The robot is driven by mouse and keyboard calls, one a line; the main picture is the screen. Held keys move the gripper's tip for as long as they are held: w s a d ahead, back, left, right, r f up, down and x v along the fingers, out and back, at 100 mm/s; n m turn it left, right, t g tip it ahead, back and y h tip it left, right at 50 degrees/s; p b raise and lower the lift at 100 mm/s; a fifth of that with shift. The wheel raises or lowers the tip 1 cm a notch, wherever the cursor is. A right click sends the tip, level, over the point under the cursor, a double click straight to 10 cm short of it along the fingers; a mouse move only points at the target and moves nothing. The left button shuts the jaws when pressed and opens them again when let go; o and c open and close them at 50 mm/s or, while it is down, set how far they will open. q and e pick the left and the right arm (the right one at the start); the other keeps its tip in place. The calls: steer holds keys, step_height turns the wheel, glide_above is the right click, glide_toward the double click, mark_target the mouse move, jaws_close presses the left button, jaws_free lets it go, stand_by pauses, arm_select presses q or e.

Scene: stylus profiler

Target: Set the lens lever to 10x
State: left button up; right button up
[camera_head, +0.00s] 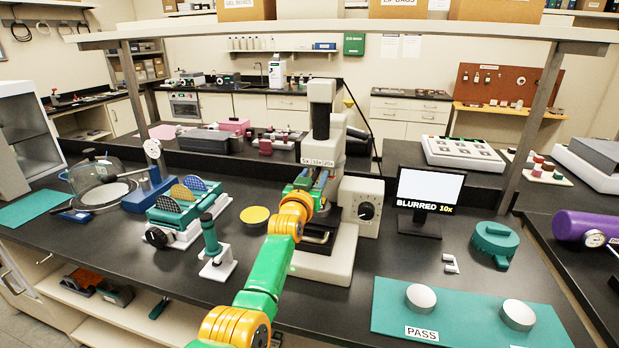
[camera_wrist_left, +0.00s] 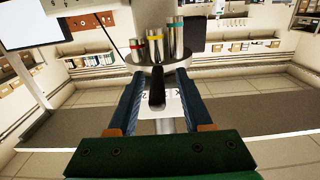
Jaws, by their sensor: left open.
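The stylus profiler (camera_head: 320,125) stands mid-bench, with a 5x, 10x, 20x label (camera_head: 318,162) on its head. My left gripper (camera_head: 311,178) is in front of the head, below the label. In the left wrist view, the open left gripper (camera_wrist_left: 158,76) has a finger on each side of the dark lens lever (camera_wrist_left: 157,94). Small gaps seem to show beside the lever; contact is unclear. Beyond are lenses with red, yellow and teal bands (camera_wrist_left: 155,48). The monitor (camera_head: 430,190) reads "BLURRED 10x". The lever's setting cannot be read. My right gripper is not in view.
A control box with a dial (camera_head: 362,207) stands right of the gripper. A yellow disc (camera_head: 255,215) and a green-handled stand (camera_head: 212,245) are to the left. A teal mat (camera_head: 460,318) with two pale discs lies front right. A shelf (camera_head: 340,30) spans above.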

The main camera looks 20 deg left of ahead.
arm_select(q)
steer(key=shift+s+d, duration=0.25)
steer(key=shift+s, duration=1.2)
steer(key=shift+s+d, duration=0.2)
steer(key=shift+s, duration=1.2)
